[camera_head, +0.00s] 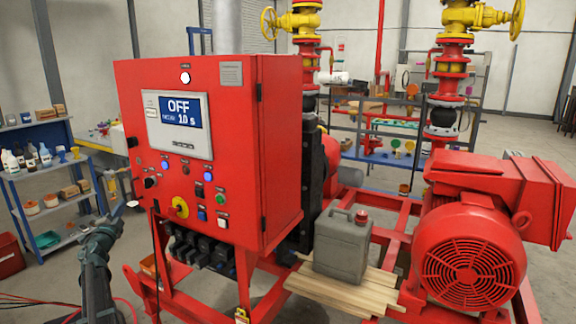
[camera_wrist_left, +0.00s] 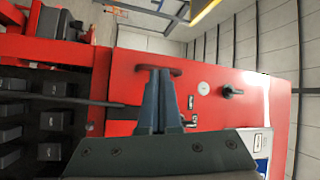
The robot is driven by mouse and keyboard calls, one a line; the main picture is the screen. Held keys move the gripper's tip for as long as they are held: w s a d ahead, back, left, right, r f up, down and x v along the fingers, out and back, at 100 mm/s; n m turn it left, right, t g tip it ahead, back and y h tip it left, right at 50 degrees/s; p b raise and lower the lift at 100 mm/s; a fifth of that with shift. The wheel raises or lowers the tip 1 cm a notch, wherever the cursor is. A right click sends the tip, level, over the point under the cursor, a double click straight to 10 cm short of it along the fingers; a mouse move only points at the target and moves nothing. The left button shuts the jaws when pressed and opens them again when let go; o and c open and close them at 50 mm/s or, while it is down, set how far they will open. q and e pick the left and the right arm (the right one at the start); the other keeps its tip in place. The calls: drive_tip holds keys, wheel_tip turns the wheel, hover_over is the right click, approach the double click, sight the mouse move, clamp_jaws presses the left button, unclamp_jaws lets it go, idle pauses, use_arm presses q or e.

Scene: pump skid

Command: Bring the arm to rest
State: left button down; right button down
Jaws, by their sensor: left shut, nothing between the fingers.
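My left arm (camera_head: 96,268) rises from the lower left of the head view. Its gripper (camera_head: 121,208) is just left of the red control cabinet (camera_head: 282,150), at the height of the cabinet's lower front. In the left wrist view the same gripper (camera_wrist_left: 160,74) points toward the red cabinet side, with its dark fingers together and nothing held. I cannot tell how large the gap to the cabinet is. My right gripper is in neither view.
The cabinet's display (camera_head: 180,124) reads OFF. Black connectors (camera_head: 205,248) hang below it. A grey jerrycan (camera_head: 342,245) stands on wooden boards (camera_head: 335,291) beside a red motor (camera_head: 470,255). A blue shelf (camera_head: 48,240) with bottles stands at the left.

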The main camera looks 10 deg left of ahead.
use_arm(q)
drive_tip(key=w+d+f+n+g+y, duration=0.1)
drive_tip(key=d+f+n+g, duration=0.3)
drive_tip(key=d, duration=0.5)
drive_tip(key=w+d+f+n+g+y, duration=0.15)
drive_tip(key=d+f+n, duration=0.3)
drive_tip(key=d, duration=0.45)
drive_tip(key=s+d+f+n+g+h, duration=0.1)
drive_tip(key=s+d+f+g, duration=0.1)
drive_tip(key=d+f, duration=0.35)
drive_tip(key=s+d+f+n+g+h, duration=0.1)
drive_tip(key=s+d+f+g+h, duration=0.1)
drive_tip(key=d, duration=0.6)
drive_tip(key=s+d+f+n+g+h, duration=0.1)
drive_tip(key=s+d+f+g, duration=0.15)
drive_tip(key=d, duration=0.35)
drive_tip(key=s+d+f+m+g+h, duration=0.1)
drive_tip(key=s+d+f+g, duration=0.1)
drive_tip(key=s+d, duration=0.5)
drive_tip(key=s+d+f+m+g+h, duration=0.2)
drive_tip(key=s+d, duration=0.6)
drive_tip(key=d, duration=0.8)
drive_tip(key=s+d+f+m+g+h, duration=0.1)
drive_tip(key=s+d+f+m+g, duration=0.1)
drive_tip(key=s+d, duration=0.6)
drive_tip(key=d+f, duration=0.1)
drive_tip(key=d, duration=0.2)
drive_tip(key=shift+d+f+g+h, duration=0.2)
drive_tip(key=shift+d+g+h, duration=0.15)
drive_tip(key=shift+g, duration=0.05)
